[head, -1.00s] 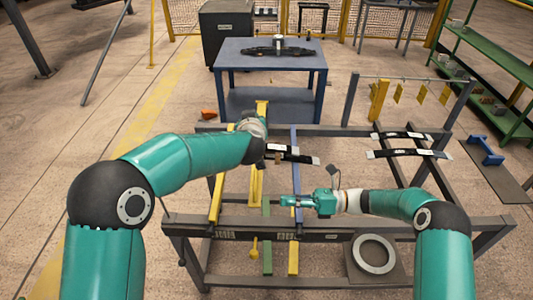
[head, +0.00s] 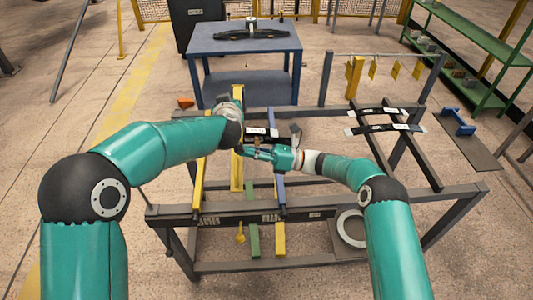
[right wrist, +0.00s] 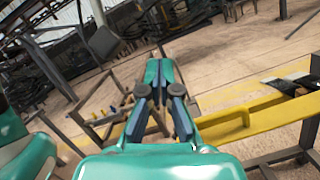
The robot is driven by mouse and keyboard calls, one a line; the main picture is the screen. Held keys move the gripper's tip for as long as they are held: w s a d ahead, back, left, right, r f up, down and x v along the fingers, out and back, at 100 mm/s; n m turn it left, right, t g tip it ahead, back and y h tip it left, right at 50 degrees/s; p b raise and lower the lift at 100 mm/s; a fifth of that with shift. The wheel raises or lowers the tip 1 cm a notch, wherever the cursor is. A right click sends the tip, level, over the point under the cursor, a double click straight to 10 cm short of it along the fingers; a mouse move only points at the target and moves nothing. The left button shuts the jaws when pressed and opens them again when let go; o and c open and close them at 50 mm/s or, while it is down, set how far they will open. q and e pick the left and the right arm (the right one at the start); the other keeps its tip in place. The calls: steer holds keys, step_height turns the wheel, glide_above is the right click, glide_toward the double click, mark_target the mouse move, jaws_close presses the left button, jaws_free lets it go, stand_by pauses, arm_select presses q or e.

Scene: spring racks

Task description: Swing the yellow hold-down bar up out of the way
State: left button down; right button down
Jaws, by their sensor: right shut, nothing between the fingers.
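Two long yellow bars lie front to back on the rack: one on its left edge (head: 199,180), one just right of it (head: 237,172). I cannot tell which is the hold-down bar. A yellow bar (right wrist: 255,118) also crosses the right side of the right wrist view. My right gripper (head: 246,151) is shut and empty, pointing left beside the right-hand bar; I cannot tell if it touches. Its dark fingers (right wrist: 158,108) show in the right wrist view. My left arm's wrist overhangs the bars' far part; its gripper is hidden.
Black leaf springs (head: 262,132) with white labels lie across the rack near my right gripper; others (head: 385,128) lie on the right. A blue table (head: 245,48) stands behind. A blue bar (head: 279,192) and a green bar (head: 254,240) are close by.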

steer(key=r, duration=0.1)
steer(key=w+r, duration=0.1)
steer(key=r, duration=0.2)
steer(key=shift+w+a, duration=0.25)
steer(key=shift+a, duration=0.15)
stand_by(1.1)
arm_select(q)
steer(key=c, duration=1.2)
jaws_free()
steer(key=shift+s, duration=0.1)
